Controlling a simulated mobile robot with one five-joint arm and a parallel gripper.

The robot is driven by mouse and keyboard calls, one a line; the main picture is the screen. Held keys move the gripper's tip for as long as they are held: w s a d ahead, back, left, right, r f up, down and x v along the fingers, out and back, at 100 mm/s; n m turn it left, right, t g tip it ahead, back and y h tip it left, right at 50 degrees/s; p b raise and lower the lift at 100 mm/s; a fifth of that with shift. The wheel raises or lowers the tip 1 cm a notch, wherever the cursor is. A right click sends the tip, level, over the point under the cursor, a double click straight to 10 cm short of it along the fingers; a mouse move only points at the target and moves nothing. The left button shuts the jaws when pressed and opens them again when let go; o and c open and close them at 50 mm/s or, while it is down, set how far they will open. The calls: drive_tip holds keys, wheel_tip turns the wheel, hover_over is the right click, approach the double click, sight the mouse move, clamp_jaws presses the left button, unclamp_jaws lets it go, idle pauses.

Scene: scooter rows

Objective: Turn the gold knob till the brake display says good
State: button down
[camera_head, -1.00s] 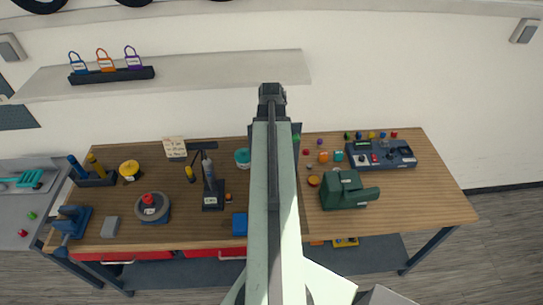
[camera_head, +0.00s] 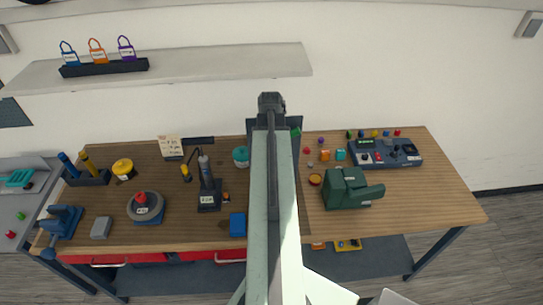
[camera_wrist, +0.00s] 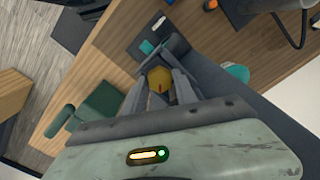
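A gold knob (camera_wrist: 160,78) with a small red mark shows in the wrist view, framed between the two fingers of my gripper (camera_wrist: 162,88). The fingers are apart. I cannot tell whether they touch the knob. Just beyond it is a dark grey panel (camera_wrist: 172,48) with a small teal patch and a white patch, too small to read. In the head view my arm hides the knob and my gripper. I cannot make out a brake display reading good.
A green machine (camera_head: 346,190) stands right of my arm, with a console (camera_head: 386,154) with a lit green screen behind it. A teal-lidded tub (camera_head: 241,155) and a dark stand (camera_head: 208,200) are to the left. The bench's right end is clear.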

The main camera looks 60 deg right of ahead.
drive_tip(key=shift+w+d, duration=0.15)
drive_tip(key=shift+d, duration=0.3)
drive_tip(key=shift+a, duration=0.35)
drive_tip(key=shift+a+n, duration=0.1)
drive_tip(key=shift+n, duration=0.4)
drive_tip(key=shift+a+n, duration=0.1)
drive_tip(key=shift+n, duration=2.5)
drive_tip(key=c, duration=1)
unclamp_jaws()
drive_tip(key=shift+o, duration=0.2)
